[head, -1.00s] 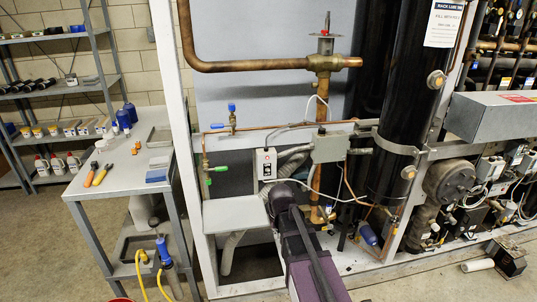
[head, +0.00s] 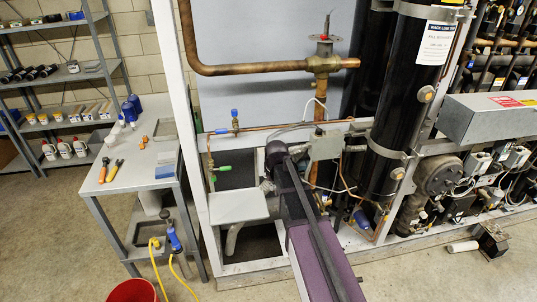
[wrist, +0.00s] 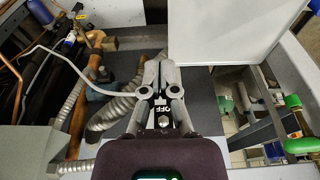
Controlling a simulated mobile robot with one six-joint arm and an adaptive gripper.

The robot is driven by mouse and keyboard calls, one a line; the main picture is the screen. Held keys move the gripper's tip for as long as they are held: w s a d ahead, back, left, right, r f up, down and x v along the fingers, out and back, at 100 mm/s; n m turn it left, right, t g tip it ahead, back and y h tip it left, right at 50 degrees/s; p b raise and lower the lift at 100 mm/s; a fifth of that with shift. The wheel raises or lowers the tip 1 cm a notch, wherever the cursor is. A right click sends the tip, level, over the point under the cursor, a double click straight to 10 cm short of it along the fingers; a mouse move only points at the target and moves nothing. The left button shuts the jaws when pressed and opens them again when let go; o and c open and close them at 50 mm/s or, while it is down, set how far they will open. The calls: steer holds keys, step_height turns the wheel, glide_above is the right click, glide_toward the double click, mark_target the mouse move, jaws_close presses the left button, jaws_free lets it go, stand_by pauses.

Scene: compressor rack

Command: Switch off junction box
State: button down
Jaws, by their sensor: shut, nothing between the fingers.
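Most of the box is hidden by my gripper. In the head view my arm covers the place where the small white switch box was seen, so the switch position cannot be told. My gripper (wrist: 161,68) is shut and empty, its fingertips close over the box's area; whether they touch it cannot be told. In the head view my gripper is mostly hidden behind my arm.
A grey box (head: 325,146) on the pipework stands right of my arm. A black cylinder (head: 405,90) stands at right. A grey table (head: 140,172) holds tools at left.

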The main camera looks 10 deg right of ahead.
steer(key=w+r+p, duration=0.3)
steer(key=r+p, duration=0.3)
steer(key=w+r+p, duration=0.4)
steer(key=r+p, duration=0.2)
steer(key=r, duration=0.1)
steer(key=shift+r+t, duration=0.3)
steer(key=shift+t, duration=0.1)
steer(key=shift+f, duration=0.15)
steer(key=b+x, duration=0.9)
steer(key=shift+w+f, duration=0.1)
steer(key=shift+f, duration=0.25)
steer(key=shift+b, duration=0.3)
steer(key=shift+d+f, duration=0.1)
steer(key=shift+d, duration=0.15)
stand_by(0.4)
